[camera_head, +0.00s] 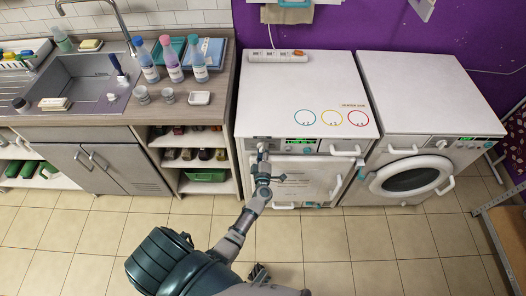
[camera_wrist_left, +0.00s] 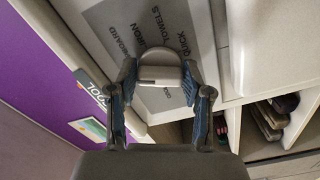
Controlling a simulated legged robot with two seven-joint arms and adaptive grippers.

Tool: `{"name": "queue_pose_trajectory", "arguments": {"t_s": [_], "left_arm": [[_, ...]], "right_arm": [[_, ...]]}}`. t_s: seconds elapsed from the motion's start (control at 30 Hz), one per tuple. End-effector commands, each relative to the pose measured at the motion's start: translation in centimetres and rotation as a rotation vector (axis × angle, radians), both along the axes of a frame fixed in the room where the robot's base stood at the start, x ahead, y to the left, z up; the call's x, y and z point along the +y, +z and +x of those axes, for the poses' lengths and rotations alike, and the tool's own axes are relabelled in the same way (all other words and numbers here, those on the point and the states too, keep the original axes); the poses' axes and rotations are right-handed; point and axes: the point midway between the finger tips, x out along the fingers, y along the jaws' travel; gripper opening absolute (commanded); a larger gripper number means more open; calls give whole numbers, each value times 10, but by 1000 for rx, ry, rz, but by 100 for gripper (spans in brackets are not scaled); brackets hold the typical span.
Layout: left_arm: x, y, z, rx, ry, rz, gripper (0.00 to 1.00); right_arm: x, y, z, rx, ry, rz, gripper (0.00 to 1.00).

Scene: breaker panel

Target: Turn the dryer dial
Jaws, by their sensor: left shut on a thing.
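The dial (camera_wrist_left: 160,72) is a pale rounded knob with a raised bar across it, on a grey label plate (camera_wrist_left: 125,30) printed with words such as "QUICK", "TOWELS" and "CUPBOARD". My left gripper (camera_wrist_left: 160,82) has one finger on each side of the dial and is shut on it. In the head view, my left gripper (camera_head: 263,151) is at the left end of the front control panel of the left white machine (camera_head: 290,90), and it hides the dial there.
A white washer (camera_head: 425,95) with a round door (camera_head: 410,177) stands to the right. A counter (camera_head: 200,110) with a sink (camera_head: 75,85), bottles and cups is to the left. A power strip (camera_head: 277,56) lies on the left machine. The tiled floor in front is clear.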

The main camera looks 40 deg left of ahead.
Motion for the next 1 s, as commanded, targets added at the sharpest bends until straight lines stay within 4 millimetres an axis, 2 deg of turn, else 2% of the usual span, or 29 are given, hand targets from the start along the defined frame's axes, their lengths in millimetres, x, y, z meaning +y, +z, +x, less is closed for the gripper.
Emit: {"name": "queue_pose_trajectory", "arguments": {"t_s": [0.3,0.5,1.0], "left_arm": [[1,-5,-2,-134,5,-211,15],[1,-5,-3,-191,5,-296,15],[1,-6,-3,-231,6,-360,15]], "right_arm": [[1,10,8,-8,-2,2,0],[2,15,4,1,-3,2,0],[2,21,10,-6,-4,2,0]]}}
